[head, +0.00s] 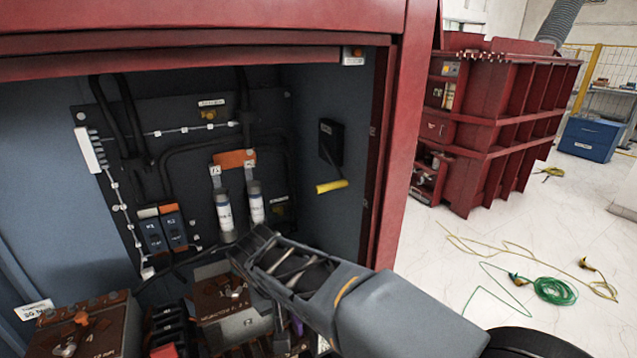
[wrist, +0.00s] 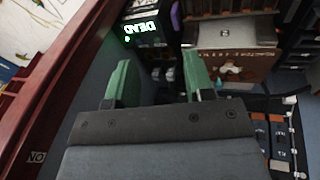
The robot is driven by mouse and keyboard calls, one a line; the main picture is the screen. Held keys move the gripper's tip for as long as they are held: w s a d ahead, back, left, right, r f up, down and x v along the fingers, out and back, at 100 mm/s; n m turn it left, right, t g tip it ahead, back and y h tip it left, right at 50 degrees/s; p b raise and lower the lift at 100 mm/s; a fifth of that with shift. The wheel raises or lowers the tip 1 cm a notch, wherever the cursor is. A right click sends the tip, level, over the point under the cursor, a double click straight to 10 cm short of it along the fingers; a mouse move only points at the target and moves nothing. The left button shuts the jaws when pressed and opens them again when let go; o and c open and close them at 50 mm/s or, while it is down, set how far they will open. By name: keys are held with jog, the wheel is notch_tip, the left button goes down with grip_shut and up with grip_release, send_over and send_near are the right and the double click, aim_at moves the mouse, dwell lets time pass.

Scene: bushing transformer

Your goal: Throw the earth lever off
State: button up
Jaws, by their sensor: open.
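The likely earth lever is a yellow handle (head: 331,186) on a black box (head: 331,142) on the cabinet's right inner wall; the handle points left and slightly down. My gripper (wrist: 160,80) shows in the wrist view with two green fingers apart and nothing between them. In the head view my arm reaches in from the lower right, its end low in the cabinet, left of and below the yellow handle and apart from it. The fingers are not clear there. The wrist view does not show the handle, but a small ON label (wrist: 37,157) shows at its lower left.
A black unit with a glowing green DEAD sign (wrist: 142,32) stands beyond the fingers. The red door frame (head: 398,150) bounds the right. Cables (head: 553,290) lie on the floor outside.

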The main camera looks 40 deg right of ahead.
jog(key=w+d+r+m+g+h, duration=0.2)
jog(key=w+d+r+m+h, duration=0.4)
jog(key=w+r+m+h, duration=0.15)
jog(key=m+g+h+p, duration=0.1)
jog(key=m+h+p, duration=0.1)
jog(key=m+h, duration=0.5)
send_near(323, 185)
jog(key=d+p, duration=0.1)
jog(key=d, duration=0.2)
jog(key=d+p, duration=0.1)
jog(key=d, duration=0.2)
jog(key=s+d+f+p, duration=0.1)
jog(key=d, duration=0.3)
jog(key=shift+w, duration=0.1)
jog(key=shift+m, duration=0.25)
grip_shut()
